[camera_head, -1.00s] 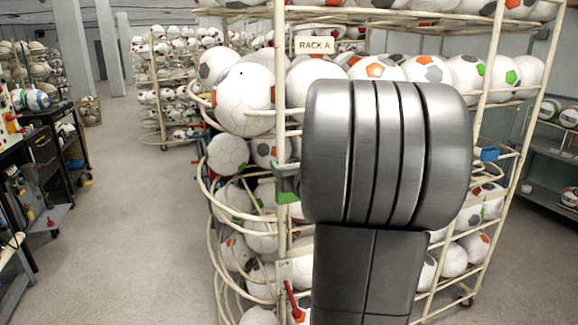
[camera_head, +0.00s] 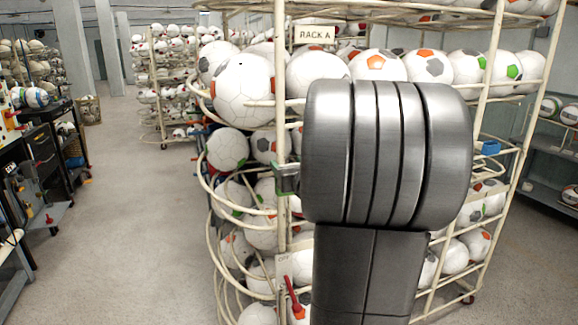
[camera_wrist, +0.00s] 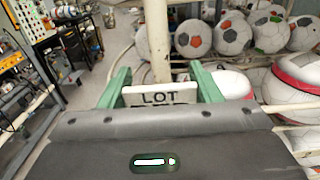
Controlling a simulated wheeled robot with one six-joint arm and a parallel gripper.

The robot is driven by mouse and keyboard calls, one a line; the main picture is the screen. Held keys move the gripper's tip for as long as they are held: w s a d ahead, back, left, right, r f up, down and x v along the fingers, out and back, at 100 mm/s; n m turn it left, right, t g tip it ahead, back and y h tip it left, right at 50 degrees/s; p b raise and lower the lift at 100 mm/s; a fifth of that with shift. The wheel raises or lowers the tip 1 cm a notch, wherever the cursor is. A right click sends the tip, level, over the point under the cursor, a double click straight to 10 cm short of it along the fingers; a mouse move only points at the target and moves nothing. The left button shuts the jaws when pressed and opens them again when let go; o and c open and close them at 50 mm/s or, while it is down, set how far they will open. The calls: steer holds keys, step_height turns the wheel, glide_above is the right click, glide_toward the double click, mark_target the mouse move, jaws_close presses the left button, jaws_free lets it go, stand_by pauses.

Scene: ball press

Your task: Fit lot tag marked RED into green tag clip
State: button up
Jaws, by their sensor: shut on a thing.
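My gripper (camera_wrist: 159,70) shows as two green fingers in the wrist view, shut on a white lot tag (camera_wrist: 160,97). The tag's top line reads LOT; its lower line is mostly hidden behind my gripper body, so I cannot read the colour word. A pale rack post (camera_wrist: 158,35) stands right behind the tag. In the head view my gripper's end (camera_head: 286,177) shows small against this post, left of my large grey arm. A bright green piece, likely the tag clip (camera_head: 288,191), is on the post there, largely overlapped. Whether tag and clip touch, I cannot tell.
The ball rack, with a RACK A sign (camera_head: 314,34), fills the middle and right, its curved rails close around my gripper. A red-handled item (camera_head: 293,297) hangs lower on the post. Shelves and a bench stand at left; the aisle floor (camera_head: 135,220) is clear.

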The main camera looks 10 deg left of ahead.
steer(key=shift+f, duration=0.2)
steer(key=o, duration=1)
steer(key=b+v, duration=0.1)
steer(key=v, duration=1.2)
steer(key=shift+s+d, duration=0.25)
steer(key=shift+s, duration=0.1)
steer(key=p+x, duration=0.1)
steer(key=x, duration=1.2)
steer(key=shift+w+a, duration=0.1)
steer(key=shift+w, duration=0.05)
steer(key=shift+w+a+r, duration=0.1)
steer(key=shift+w+a, duration=0.1)
steer(key=shift+w, duration=0.05)
steer(key=shift+s+r, duration=0.1)
steer(key=shift+r, duration=0.2)
